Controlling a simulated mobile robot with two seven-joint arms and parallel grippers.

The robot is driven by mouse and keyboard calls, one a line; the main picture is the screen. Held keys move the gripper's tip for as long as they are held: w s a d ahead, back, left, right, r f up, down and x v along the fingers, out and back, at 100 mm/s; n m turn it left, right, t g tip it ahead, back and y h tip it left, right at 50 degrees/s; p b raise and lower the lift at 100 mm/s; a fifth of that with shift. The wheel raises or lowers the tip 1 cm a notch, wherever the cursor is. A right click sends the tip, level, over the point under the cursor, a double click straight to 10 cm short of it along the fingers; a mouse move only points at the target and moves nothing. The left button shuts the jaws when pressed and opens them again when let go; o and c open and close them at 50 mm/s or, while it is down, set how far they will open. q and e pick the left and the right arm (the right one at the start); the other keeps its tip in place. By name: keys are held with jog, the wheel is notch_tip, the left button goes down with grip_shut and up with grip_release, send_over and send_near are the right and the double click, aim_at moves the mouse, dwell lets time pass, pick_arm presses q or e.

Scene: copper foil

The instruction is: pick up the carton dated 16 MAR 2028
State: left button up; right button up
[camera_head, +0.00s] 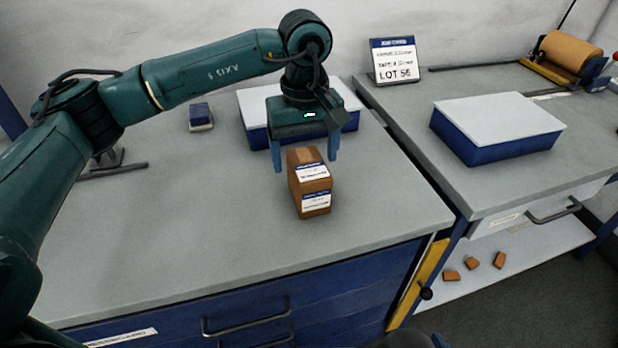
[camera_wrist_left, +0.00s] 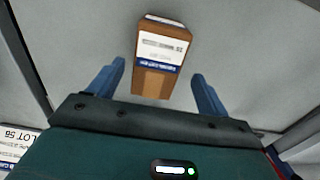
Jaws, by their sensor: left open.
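A brown carton (camera_head: 309,183) with white and blue labels stands upright on the left grey workbench (camera_head: 200,230), near its front right. Its printed date is too small to read. My left gripper (camera_head: 306,165) is open, just behind and above the carton, with its blue fingers pointing down. In the left wrist view the carton (camera_wrist_left: 163,55) lies ahead of and between the two open fingers (camera_wrist_left: 160,85), with a gap on each side. I cannot tell how far the fingertips are from it in depth.
A blue box with a white lid (camera_head: 255,103) stands behind my gripper, and a similar box (camera_head: 498,125) is on the right bench. A "LOT 56" sign (camera_head: 394,60) stands at the back. Small brown blocks (camera_head: 472,263) lie on the lower shelf. The bench's front left is clear.

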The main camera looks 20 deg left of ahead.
pick_arm(q)
jog(key=f, duration=0.7)
jog(key=shift+d+f+p, duration=0.25)
jog(key=shift+p, duration=0.15)
jog(key=c, duration=1.3)
